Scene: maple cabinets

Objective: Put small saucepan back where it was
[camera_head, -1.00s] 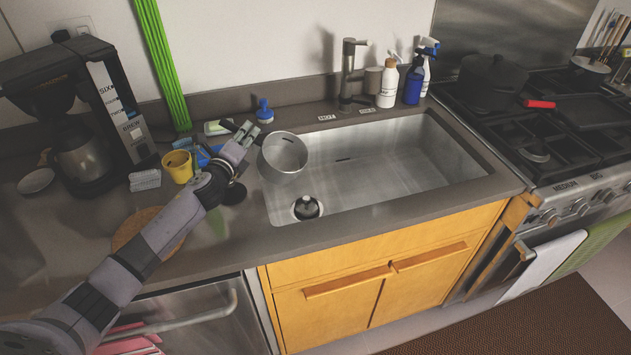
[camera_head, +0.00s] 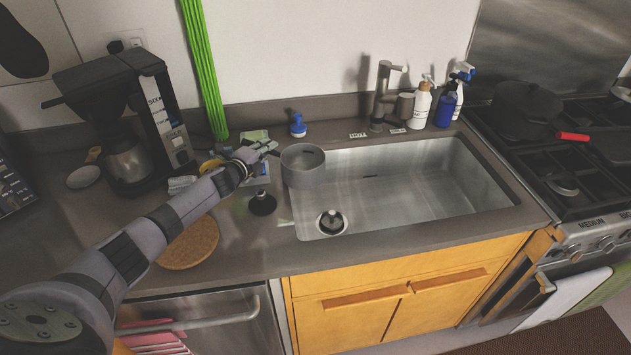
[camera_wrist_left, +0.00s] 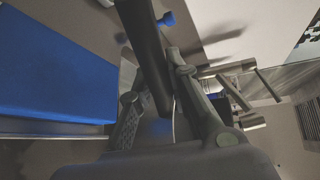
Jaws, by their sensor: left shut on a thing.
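The small saucepan (camera_head: 304,168) is a grey metal pot held over the left edge of the sink. My left gripper (camera_head: 262,150) is just left of the pot and shut on its handle. In the left wrist view the dark handle (camera_wrist_left: 147,50) runs between the gripper's fingers (camera_wrist_left: 160,105). The pot's opening faces up and looks empty. I cannot tell how high the pot is above the sink's edge. My right gripper is not in view.
The sink (camera_head: 400,185) has a drain plug (camera_head: 331,222) and a faucet (camera_head: 382,95) behind it. Bottles (camera_head: 445,105) stand at its back right. A coffee maker (camera_head: 125,120) and round cork mat (camera_head: 190,243) are on the left counter. The stove (camera_head: 575,185) holds a dark pot (camera_head: 520,112).

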